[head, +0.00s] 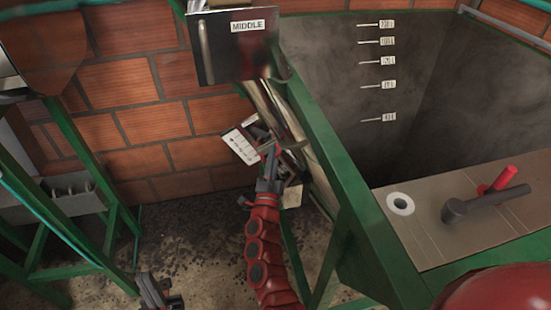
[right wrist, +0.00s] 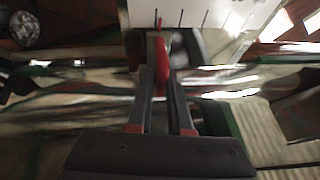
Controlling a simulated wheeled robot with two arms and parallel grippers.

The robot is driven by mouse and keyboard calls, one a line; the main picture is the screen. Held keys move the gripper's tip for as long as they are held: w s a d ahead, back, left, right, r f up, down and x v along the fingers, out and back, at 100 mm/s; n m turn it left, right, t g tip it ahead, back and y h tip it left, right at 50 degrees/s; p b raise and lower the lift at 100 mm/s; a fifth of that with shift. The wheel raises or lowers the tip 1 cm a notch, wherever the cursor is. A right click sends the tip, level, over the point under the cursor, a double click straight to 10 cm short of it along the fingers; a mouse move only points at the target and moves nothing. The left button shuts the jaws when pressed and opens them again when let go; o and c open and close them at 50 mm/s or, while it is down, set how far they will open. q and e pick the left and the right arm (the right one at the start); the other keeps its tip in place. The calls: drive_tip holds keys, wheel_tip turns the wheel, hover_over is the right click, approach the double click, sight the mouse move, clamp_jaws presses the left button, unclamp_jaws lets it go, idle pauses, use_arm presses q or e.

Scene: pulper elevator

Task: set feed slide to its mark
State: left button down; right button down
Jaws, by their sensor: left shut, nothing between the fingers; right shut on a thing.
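My right gripper (head: 270,153) reaches down beside the green-framed tank in the head view. In the right wrist view my right gripper (right wrist: 160,95) is shut on a narrow red piece (right wrist: 161,52), which seems to be the handle of the feed slide. A white scale plate (head: 241,145) with dark marks lies just left of the fingers. The scale plate (right wrist: 208,15) also shows at the top of the wrist view, beyond the red piece. The slide's position against a mark is too small and blurred to read. My left gripper (head: 160,292) is low at the bottom, shut and empty.
A metal plate labelled MIDDLE (head: 232,48) hangs above the right gripper. The grey tank (head: 330,50) with level labels stands right, its green frame (head: 335,165) close to the arm. A red-tipped lever (head: 487,195) sits on its ledge. A green stand (head: 60,215) is left.

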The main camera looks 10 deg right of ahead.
drive_tip(key=r, duration=0.1)
drive_tip(key=a+r, duration=0.1)
drive_tip(key=r, duration=0.1)
drive_tip(key=shift+a+r+p, duration=0.3)
drive_tip(key=shift+r, duration=0.05)
drive_tip(key=c, duration=0.9)
unclamp_jaws()
drive_tip(key=shift+f, duration=0.1)
drive_tip(key=shift+s+a+f, duration=0.1)
drive_tip(key=shift+f, duration=0.05)
drive_tip(key=b+v, duration=0.2)
drive_tip(key=v, duration=1.5)
drive_tip(key=shift+s, duration=0.1)
